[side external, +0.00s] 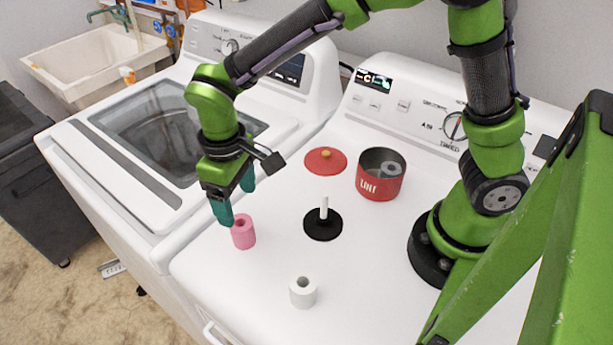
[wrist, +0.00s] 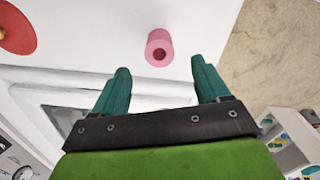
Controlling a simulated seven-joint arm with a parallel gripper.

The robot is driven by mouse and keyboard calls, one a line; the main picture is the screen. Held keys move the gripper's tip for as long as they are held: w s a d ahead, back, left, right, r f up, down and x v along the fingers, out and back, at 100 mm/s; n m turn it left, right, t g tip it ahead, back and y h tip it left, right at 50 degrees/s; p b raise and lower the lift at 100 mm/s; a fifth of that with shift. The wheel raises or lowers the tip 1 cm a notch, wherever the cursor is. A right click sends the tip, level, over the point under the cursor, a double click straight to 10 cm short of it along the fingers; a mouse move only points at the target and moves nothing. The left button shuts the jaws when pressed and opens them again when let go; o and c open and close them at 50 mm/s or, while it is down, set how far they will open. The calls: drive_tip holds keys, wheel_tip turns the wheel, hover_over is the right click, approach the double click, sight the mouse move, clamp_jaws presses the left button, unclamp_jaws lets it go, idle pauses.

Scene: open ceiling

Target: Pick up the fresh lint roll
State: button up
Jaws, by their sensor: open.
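A pink roll (side external: 243,236) stands upright near the front left of the white dryer top, its hole facing up. It also shows in the wrist view (wrist: 158,38), beyond the gap between my fingertips. A white roll (side external: 303,296) stands upright near the front edge. The frames do not settle which roll is the fresh lint roll. My gripper (side external: 235,200) has teal fingers spread apart and holds nothing. It hangs just above and to the left of the pink roll in the side view; in the wrist view the gripper (wrist: 160,67) shows both fingers clear of the roll.
A black disc with a white post (side external: 324,222) stands mid-top. A red can marked LINT (side external: 379,187) holds a grey roll-like thing, and a red lid (side external: 326,161) lies beside it. The washer (side external: 150,130) adjoins on the left. Space between the two rolls is clear.

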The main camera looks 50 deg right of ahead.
sight(242, 230)
drive_tip(key=f, duration=1)
drive_tip(key=shift+w+f, duration=0.25)
drive_tip(key=shift+c, duration=0.4)
drive_tip(key=c, duration=1)
drive_tip(key=shift+r, duration=0.1)
